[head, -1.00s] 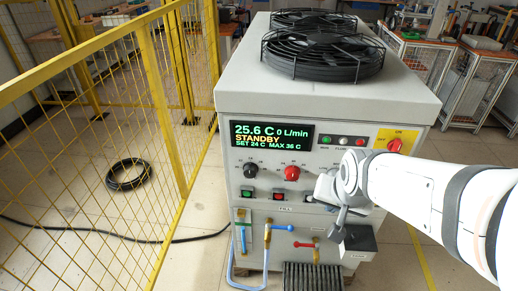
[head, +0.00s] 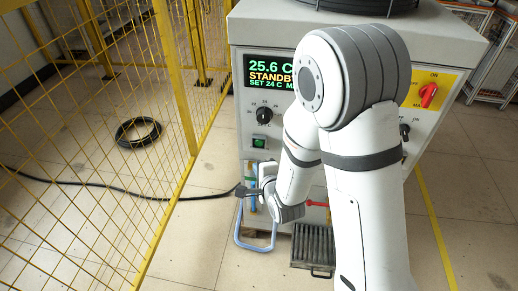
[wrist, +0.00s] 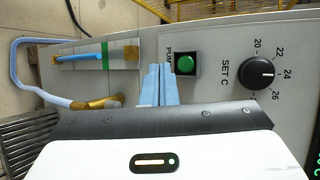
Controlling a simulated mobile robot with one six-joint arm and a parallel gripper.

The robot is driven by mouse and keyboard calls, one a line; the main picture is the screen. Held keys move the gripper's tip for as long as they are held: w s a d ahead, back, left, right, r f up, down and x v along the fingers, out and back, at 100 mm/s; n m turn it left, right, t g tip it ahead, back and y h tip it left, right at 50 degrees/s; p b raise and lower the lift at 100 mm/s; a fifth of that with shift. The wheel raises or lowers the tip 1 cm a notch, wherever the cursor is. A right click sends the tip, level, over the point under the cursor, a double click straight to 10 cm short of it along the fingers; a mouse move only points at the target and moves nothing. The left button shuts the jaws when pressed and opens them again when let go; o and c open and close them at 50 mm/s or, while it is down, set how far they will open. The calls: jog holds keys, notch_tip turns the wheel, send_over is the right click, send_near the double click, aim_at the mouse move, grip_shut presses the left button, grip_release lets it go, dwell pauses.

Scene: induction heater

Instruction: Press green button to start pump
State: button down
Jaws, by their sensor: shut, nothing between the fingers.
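The green button (head: 259,142) sits in a dark square housing low on the front panel of the pale machine. In the wrist view the green button (wrist: 185,64) is beside a partly covered label starting "PU". My gripper (wrist: 157,70) shows there with pale blue fingers, shut and empty. The fingertips appear just left of the button housing, and they partly cover the label. I cannot tell whether they touch the panel. In the head view my arm covers much of the panel, and the fingers are not clear. The display (head: 270,72) reads 25.6 C and STANDBY.
A black SET C dial (wrist: 257,74) is right of the button. A yellow mesh fence (head: 187,85) stands left of the machine. A black cable (head: 110,190) crosses the floor.

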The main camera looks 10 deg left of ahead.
jog(key=shift+s+a+f+m+y, duration=0.35)
jog(key=shift+a+f+m+y, duration=0.05)
jog(key=shift+a+f, duration=0.3)
jog(key=p, duration=0.1)
send_near(259, 142)
jog(key=w+a+f, duration=0.2)
jog(key=a+f, duration=0.2)
jog(key=shift+w+a+f, duration=0.2)
jog(key=shift+w, duration=0.5)
jog(key=shift+w, duration=0.15)
dwell(1.1)
jog(key=shift+w, duration=0.25)
